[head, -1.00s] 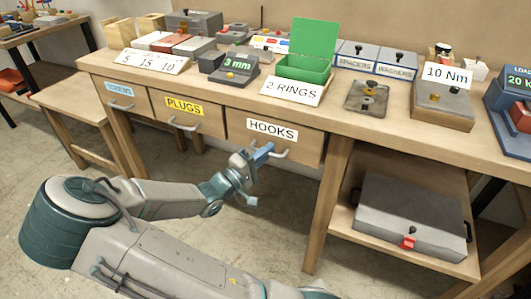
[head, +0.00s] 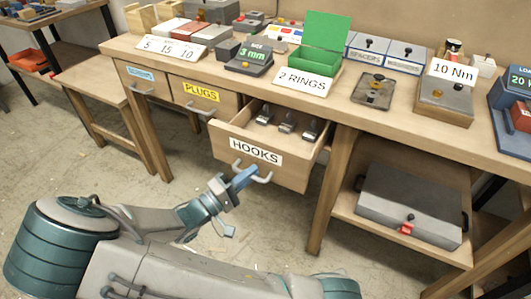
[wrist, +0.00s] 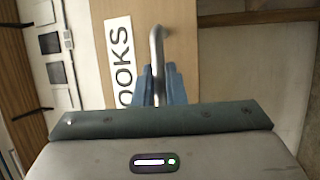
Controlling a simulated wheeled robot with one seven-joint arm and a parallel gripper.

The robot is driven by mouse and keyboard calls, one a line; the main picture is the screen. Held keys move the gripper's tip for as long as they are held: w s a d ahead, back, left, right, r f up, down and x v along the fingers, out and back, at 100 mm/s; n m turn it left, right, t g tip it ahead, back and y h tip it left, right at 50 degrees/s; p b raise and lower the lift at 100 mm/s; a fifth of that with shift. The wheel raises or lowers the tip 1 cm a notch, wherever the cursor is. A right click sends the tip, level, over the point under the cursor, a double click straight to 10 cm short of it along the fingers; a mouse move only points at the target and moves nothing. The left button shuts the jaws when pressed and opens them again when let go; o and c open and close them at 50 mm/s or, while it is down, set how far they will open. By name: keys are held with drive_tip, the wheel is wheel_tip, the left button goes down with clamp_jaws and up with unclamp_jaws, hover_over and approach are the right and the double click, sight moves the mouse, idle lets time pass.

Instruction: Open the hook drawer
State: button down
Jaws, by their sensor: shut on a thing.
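The hook drawer (head: 222,140), labelled HOOKS, is pulled out of the workbench. Several grey metal hooks (head: 287,122) show inside it. Its front carries a curved metal handle (head: 263,179). My gripper (head: 243,178) is shut on this handle at the drawer front. In the wrist view the blue fingers (wrist: 160,85) close around the handle bar (wrist: 156,45), with the HOOKS label beside it, turned sideways.
The PLUGS drawer (head: 202,97) and another labelled drawer (head: 141,79) to the left are shut. A green open box (head: 313,62) and several fixtures stand on the bench top. A grey case (head: 410,210) lies on the lower shelf. Floor in front of the drawer is clear apart from my arm.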

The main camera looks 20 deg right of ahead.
drive_tip(key=s+a+p, duration=0.1)
drive_tip(key=s+a, duration=0.4)
drive_tip(key=shift+a, duration=0.25)
drive_tip(key=shift+s, duration=0.15)
drive_tip(key=c, duration=1.8)
unclamp_jaws()
drive_tip(key=shift+a, duration=0.1)
drive_tip(key=p+v, duration=0.1)
drive_tip(key=v, duration=1.2)
drive_tip(key=shift+s+a+f, duration=0.1)
drive_tip(key=shift+a+f, duration=0.1)
drive_tip(key=shift+a, duration=0.1)
